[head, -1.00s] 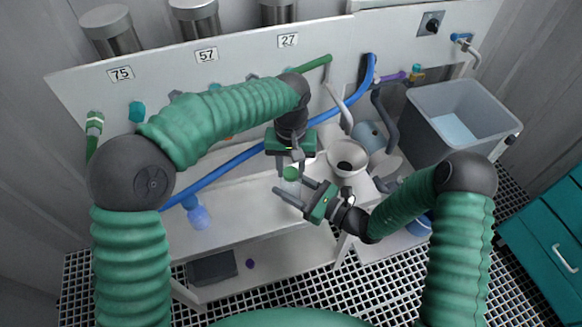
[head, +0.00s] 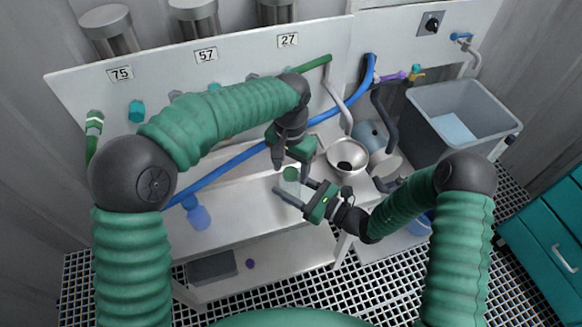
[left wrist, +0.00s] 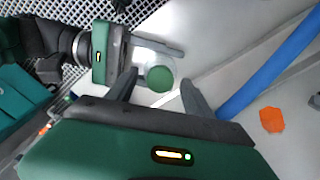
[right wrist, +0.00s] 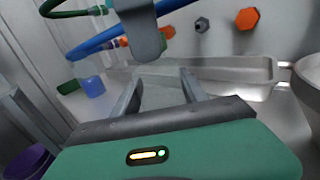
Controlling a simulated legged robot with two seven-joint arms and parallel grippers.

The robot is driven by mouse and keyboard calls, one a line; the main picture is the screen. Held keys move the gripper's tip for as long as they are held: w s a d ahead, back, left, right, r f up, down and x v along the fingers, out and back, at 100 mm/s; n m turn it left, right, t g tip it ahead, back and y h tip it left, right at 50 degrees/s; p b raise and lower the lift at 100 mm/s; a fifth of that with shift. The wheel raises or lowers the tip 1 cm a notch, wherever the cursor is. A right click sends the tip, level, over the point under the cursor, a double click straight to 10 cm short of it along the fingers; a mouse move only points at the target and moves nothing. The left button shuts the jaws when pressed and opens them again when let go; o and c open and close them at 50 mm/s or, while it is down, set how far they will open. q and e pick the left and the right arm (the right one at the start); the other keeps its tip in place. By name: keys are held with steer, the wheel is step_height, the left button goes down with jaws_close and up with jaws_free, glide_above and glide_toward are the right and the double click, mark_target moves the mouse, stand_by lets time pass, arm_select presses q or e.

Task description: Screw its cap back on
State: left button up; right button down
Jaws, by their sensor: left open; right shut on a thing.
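A small clear bottle (head: 290,187) stands between the fingers of my right gripper (head: 293,191), which is shut on it. A round green cap (head: 290,174) sits at the bottle's top. Whether its thread is engaged cannot be told. My left gripper (head: 292,166) is above the cap, pointing down, with its fingers apart. In the left wrist view the cap (left wrist: 160,78) lies between the two open fingers, with gaps on both sides. In the right wrist view the clear bottle is hard to make out, and part of my left gripper (right wrist: 137,30) hangs in front.
A metal bowl-like funnel (head: 346,153) stands right of the grippers. A blue hose (head: 232,163) runs behind them along the wall panel. A blue bottle (head: 199,216) stands at the left on the bench (head: 240,205). A grey bin (head: 460,118) is at the far right.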

arm_select(q)
step_height(320, 180, up, 12)
stand_by(0.5)
steer(key=shift+w, duration=0.1)
arm_select(e)
steer(key=c, duration=0.5)
jaws_free()
arm_select(q)
steer(key=shift+r+p, duration=0.45)
steer(key=shift+p, duration=0.05)
arm_select(e)
steer(key=v, duration=1.7)
steer(key=shift+f, duration=0.1)
